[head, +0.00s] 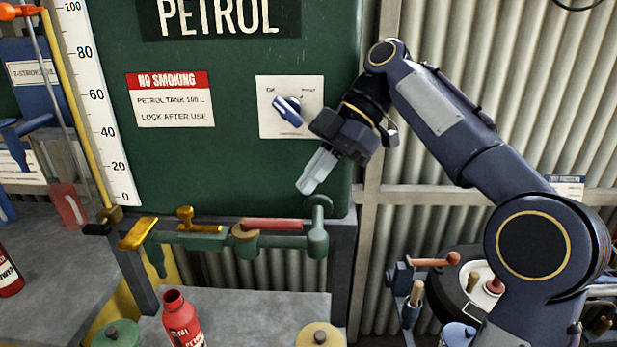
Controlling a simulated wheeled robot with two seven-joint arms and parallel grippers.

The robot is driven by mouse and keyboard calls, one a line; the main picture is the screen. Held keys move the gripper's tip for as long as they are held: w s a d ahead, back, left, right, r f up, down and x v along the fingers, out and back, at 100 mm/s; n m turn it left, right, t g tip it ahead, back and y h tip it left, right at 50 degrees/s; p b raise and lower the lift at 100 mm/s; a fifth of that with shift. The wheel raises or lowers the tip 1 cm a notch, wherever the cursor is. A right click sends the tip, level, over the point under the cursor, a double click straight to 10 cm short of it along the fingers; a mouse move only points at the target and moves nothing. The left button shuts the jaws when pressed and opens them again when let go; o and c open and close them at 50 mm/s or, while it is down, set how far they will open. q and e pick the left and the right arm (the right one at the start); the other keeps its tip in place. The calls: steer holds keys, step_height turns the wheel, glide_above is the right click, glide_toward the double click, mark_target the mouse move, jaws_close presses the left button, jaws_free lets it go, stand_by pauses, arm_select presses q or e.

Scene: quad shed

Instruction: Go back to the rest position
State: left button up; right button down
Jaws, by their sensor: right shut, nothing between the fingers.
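My right gripper (306,186) is in the head view, in front of the lower right part of the green petrol tank (230,175). Its pale fingers are shut with nothing between them and point down and left. They are above the green pipework and below a blue selector lever (288,110) on a white plate. My right arm comes in from the right edge. My left gripper is not in view.
A brass tap (186,222) and a red-handled valve (272,225) sit on the pipe below the tank. A red open bottle (180,318) stands beneath. A level scale (97,100) runs along the tank's left side. A red-handled blue tool (425,262) is at lower right.

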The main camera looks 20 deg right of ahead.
steer(key=s+d+f+m+t+h, duration=0.1)
steer(key=s+f+m+t+h, duration=0.1)
steer(key=s+f+m, duration=0.8)
steer(key=s+d+f+m+t+h, duration=0.1)
steer(key=s+f+m+t, duration=0.3)
steer(key=s+f+m, duration=0.5)
step_height(320, 180, down, 6)
steer(key=shift+s+r+m+t+h, duration=0.1)
steer(key=shift+s+m+t+h, duration=0.3)
steer(key=shift+m+h, duration=0.65)
